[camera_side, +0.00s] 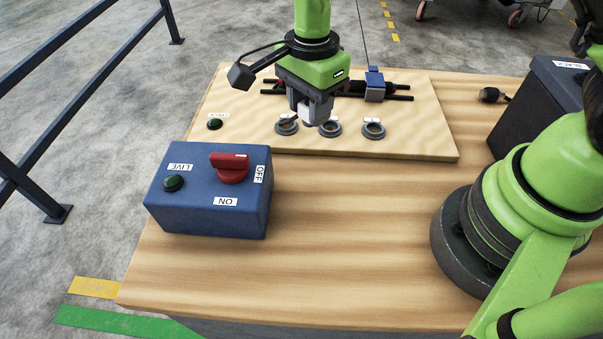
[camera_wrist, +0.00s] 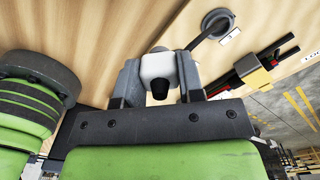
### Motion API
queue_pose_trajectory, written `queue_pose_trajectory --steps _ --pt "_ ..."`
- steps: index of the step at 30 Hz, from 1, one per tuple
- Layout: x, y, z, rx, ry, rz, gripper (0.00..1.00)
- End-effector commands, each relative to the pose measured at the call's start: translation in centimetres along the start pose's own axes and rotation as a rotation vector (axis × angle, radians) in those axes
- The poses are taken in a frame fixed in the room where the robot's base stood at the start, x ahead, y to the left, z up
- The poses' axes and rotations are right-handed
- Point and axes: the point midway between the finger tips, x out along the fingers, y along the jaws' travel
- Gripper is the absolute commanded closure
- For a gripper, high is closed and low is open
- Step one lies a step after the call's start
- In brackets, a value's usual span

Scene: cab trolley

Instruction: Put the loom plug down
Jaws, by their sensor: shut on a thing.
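My gripper (camera_side: 308,114) is over the pale board (camera_side: 420,140), close to the left ring socket (camera_side: 287,127). In the wrist view its two grey fingers (camera_wrist: 158,75) are shut on the white loom plug (camera_wrist: 157,66), whose short black end faces the camera. In the side view only a little of the plug (camera_side: 306,113) shows between the fingers. I cannot tell whether it touches the board. The middle ring socket (camera_side: 329,129) and right ring socket (camera_side: 374,130) stand to the right, each with a small white tag.
A blue switch box (camera_side: 205,200) with a red handle (camera_side: 230,168) stands in front left. Black bars with a blue block (camera_side: 375,86) lie behind my gripper. A dark box (camera_side: 535,105) stands at the right. The front wooden top (camera_side: 300,250) is clear.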

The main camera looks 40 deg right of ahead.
Motion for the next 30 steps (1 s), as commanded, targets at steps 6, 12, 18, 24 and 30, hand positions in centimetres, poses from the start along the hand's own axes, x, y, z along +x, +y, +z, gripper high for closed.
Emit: queue_pose_trajectory --steps 6,12,18,24,30 --pt "-0.6 1.3 2.7 0.279 0.000 0.000 1.00" --pt "-0.4 1.9 3.6 0.399 0.001 0.002 1.00" --pt "3.2 2.0 3.6 0.415 0.004 0.006 1.00" --pt "5.4 1.9 3.6 0.414 0.002 0.003 1.00" --pt "8.4 1.9 3.6 0.413 0.003 0.004 1.00"
